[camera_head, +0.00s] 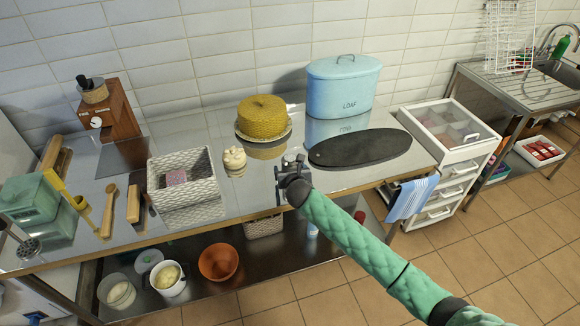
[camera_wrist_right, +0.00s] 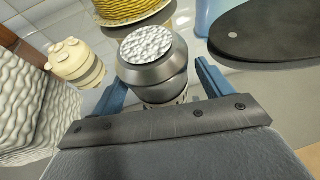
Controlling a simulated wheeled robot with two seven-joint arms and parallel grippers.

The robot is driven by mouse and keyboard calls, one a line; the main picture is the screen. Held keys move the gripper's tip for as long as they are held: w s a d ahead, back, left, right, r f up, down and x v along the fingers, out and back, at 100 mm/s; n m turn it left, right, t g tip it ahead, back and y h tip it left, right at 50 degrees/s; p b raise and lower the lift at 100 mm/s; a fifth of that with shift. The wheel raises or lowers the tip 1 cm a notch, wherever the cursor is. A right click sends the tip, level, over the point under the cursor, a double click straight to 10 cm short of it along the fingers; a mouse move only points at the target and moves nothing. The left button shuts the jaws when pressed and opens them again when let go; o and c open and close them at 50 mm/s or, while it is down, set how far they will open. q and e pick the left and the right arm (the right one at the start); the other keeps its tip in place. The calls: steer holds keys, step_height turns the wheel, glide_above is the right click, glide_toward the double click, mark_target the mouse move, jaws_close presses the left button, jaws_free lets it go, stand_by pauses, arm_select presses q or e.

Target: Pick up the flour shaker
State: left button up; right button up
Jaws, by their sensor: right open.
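The flour shaker (camera_wrist_right: 155,70) is a grey metal cylinder with a white speckled top. It stands upright on the steel table, between the two blue fingers of my right gripper (camera_wrist_right: 160,88) in the right wrist view. The fingers are apart, one on each side, and I cannot tell whether either touches it. In the head view the shaker (camera_head: 291,160) is small and partly hidden by my right gripper (camera_head: 284,177), whose green arm comes in from the lower right. My left gripper is not in view.
A cream lidded pot (camera_head: 234,161) and a white woven basket (camera_head: 205,190) stand left of the shaker. A dark oval board (camera_head: 360,148) lies to the right, with a blue bread bin (camera_head: 343,86) behind.

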steer(key=shift+w+f, duration=0.1)
steer(key=shift+w, duration=0.1)
steer(key=c, duration=1.1)
steer(key=shift+c, duration=0.2)
